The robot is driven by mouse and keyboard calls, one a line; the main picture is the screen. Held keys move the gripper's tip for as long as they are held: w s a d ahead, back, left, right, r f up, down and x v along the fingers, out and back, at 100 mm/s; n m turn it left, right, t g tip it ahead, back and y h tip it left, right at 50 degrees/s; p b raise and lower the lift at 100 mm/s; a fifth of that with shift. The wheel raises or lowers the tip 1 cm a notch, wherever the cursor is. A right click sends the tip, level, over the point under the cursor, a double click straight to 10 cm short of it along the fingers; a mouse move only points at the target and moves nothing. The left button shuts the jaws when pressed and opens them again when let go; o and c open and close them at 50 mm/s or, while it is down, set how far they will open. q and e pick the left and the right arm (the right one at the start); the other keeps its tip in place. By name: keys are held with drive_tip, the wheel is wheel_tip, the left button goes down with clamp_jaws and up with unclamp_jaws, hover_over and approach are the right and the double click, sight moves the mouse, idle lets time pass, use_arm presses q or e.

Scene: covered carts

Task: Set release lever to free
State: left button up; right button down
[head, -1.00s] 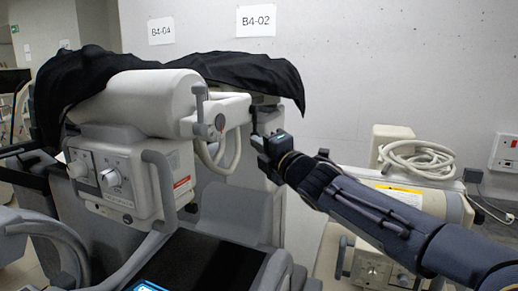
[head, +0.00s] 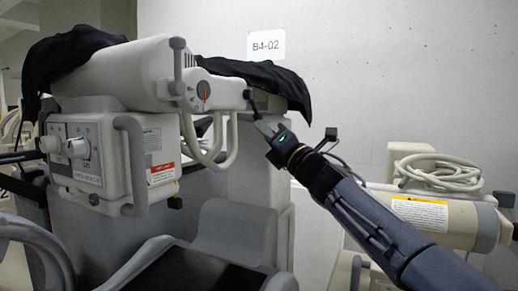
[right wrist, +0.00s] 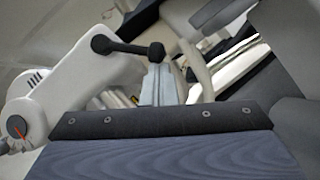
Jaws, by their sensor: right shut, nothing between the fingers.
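A short black lever (head: 251,98) with a rounded knob sits at the right end of the white arm of the covered cart. It also shows in the right wrist view (right wrist: 130,47), running from a pivot on the white housing to its knob. My right gripper (head: 264,127) is shut and empty, just below and right of the lever. In the right wrist view its pale fingertips (right wrist: 158,78) are close beneath the knob; I cannot tell whether they touch. A dial (head: 204,92) with a red pointer is on the same arm. My left gripper is not in view.
A black cover (head: 265,78) drapes over the cart behind the arm. Looped pale hoses (head: 213,158) hang below the arm. A grey lever (head: 178,65) stands left of the dial. A second machine with a coiled hose (head: 438,172) is at the right, by the wall.

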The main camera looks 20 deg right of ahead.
drive_tip(key=n+y, duration=0.1)
drive_tip(key=n, duration=0.1)
drive_tip(key=w+d+r+n+g+y, duration=0.1)
drive_tip(key=n+y, duration=0.1)
drive_tip(key=n, duration=0.1)
drive_tip(key=w+d+r+n+y, duration=0.1)
drive_tip(key=n+y, duration=0.1)
drive_tip(key=shift+w+d+r+n, duration=0.15)
drive_tip(key=shift+n, duration=0.25)
drive_tip(key=shift+d+r, duration=0.1)
drive_tip(key=w+f+b+v, duration=0.1)
drive_tip(key=f+b+v, duration=0.1)
drive_tip(key=b+v, duration=0.6)
drive_tip(key=v, duration=0.4)
drive_tip(key=shift+f, duration=0.5)
